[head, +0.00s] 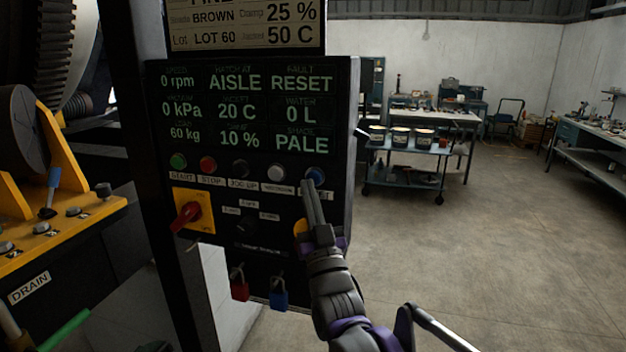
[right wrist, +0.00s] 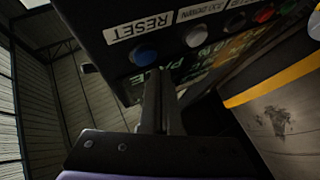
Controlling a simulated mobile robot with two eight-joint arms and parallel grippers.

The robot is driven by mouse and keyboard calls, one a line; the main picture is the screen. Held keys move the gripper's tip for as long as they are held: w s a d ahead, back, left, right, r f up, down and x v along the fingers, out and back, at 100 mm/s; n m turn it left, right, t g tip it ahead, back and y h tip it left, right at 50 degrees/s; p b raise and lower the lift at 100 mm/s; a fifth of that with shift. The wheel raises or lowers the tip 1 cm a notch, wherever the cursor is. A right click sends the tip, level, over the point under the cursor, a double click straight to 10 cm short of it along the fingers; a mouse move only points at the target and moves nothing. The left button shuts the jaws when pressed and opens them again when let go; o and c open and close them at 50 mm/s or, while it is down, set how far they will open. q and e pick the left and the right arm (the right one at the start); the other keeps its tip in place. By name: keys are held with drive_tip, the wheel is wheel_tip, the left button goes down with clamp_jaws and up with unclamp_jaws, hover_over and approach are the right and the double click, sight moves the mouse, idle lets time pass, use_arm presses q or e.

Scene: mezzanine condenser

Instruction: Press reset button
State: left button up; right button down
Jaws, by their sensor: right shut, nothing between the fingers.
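The blue reset button (head: 315,175) is at the right end of the button row on the black control panel (head: 255,225). In the right wrist view the blue button (right wrist: 143,54) sits beside the white RESET label (right wrist: 144,27). My right gripper (head: 308,187) is shut and empty, with its fingertips just below and left of the blue button in the head view. In the wrist view the finger tips (right wrist: 160,72) are close to the button, a little to its right. I cannot tell whether they touch the panel. My left gripper is not in view.
The row also has green (head: 178,161), red (head: 208,165), black (head: 240,168) and white (head: 276,173) buttons. A red rotary switch (head: 187,215) and padlocks (head: 279,293) sit lower. The display reads FAULT RESET. Floor (head: 480,250) to the right is clear; a cart (head: 405,178) stands behind.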

drive_tip(key=shift+w, duration=0.1)
drive_tip(key=shift+w+d, duration=0.15)
drive_tip(key=shift+w, duration=0.2)
drive_tip(key=shift+w+d, duration=0.15)
drive_tip(key=shift+w, duration=0.25)
idle(0.8)
drive_tip(key=shift+s+p, duration=0.15)
drive_tip(key=shift+p, duration=0.15)
drive_tip(key=shift+s+a, duration=0.3)
drive_tip(key=shift+s, duration=0.4)
drive_tip(key=shift+s, duration=0.1)
drive_tip(key=shift+s+a, duration=0.25)
drive_tip(key=shift+s, duration=0.5)
drive_tip(key=shift+s+a, duration=0.25)
drive_tip(key=shift+s, duration=0.55)
drive_tip(key=shift+s+a, duration=0.25)
drive_tip(key=shift+s, duration=0.5)
